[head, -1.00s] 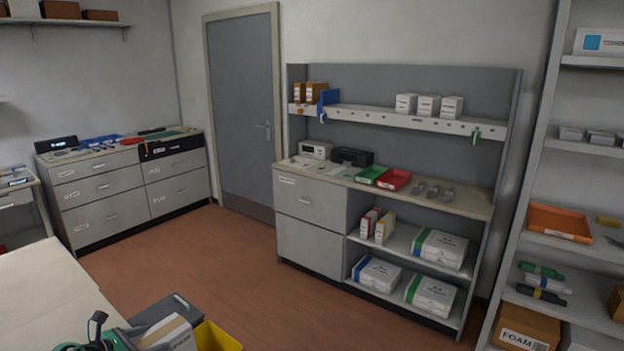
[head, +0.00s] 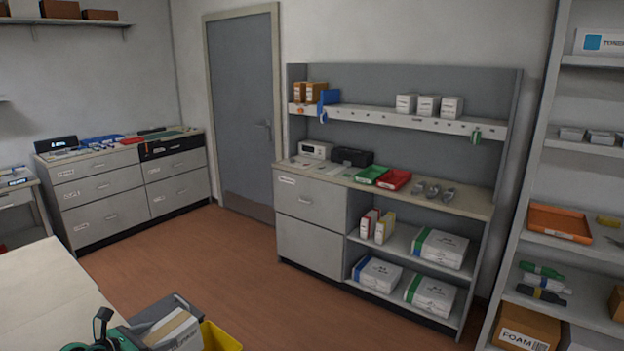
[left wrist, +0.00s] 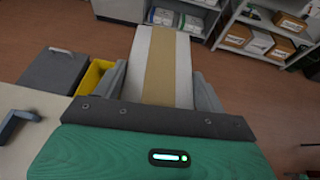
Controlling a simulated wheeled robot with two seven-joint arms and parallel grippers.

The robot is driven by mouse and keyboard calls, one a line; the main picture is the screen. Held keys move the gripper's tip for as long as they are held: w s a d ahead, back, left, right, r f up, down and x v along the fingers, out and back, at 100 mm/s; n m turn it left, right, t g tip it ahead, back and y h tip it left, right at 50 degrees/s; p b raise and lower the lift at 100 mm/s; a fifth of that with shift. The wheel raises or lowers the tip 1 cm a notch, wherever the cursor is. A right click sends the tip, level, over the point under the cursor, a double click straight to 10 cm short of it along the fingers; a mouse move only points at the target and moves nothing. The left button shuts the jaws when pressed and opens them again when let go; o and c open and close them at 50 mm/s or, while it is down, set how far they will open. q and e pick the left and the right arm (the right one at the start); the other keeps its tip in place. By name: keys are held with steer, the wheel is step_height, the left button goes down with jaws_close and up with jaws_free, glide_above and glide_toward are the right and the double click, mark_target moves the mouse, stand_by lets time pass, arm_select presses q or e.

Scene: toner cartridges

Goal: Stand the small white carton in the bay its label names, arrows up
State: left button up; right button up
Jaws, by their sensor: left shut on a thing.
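A white carton with a tan strip down its middle (left wrist: 160,60) sits between the two grey fingers of my left gripper (left wrist: 161,90). The gripper is shut on it. My green left gripper (head: 135,341) is cut off by the bottom edge there. Its arrows cannot be made out. The long upper shelf (head: 375,117) of the grey unit carries brown cartons at left, a blue piece, and white cartons (head: 428,105) at right. My right gripper is not in view.
A yellow bin (head: 220,339) and a grey bin (head: 185,304) stand close by the held carton. A pale table (head: 45,285) is at lower left. The floor before the unit is clear.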

arm_select(q)
steer(key=shift+s+d+r+n+y, duration=0.15)
steer(key=shift+s+d+r, duration=0.2)
steer(key=shift+d, duration=0.15)
steer(key=shift+s+d+r+n+y, duration=0.15)
steer(key=shift+s+d+r, duration=0.05)
steer(key=shift+d+r, duration=0.2)
steer(key=s+d+r+n+t+y, duration=0.1)
steer(key=s+d+n+y, duration=0.25)
steer(key=s, duration=0.65)
steer(key=s+d+r+n+t+y, duration=0.1)
steer(key=s+d+n+y, duration=0.2)
steer(key=s, duration=0.7)
steer(key=d, duration=0.8)
steer(key=shift+d+r+m, duration=0.2)
steer(key=shift+d+m, duration=0.15)
steer(key=shift+d, duration=0.05)
steer(key=shift+d, duration=0.1)
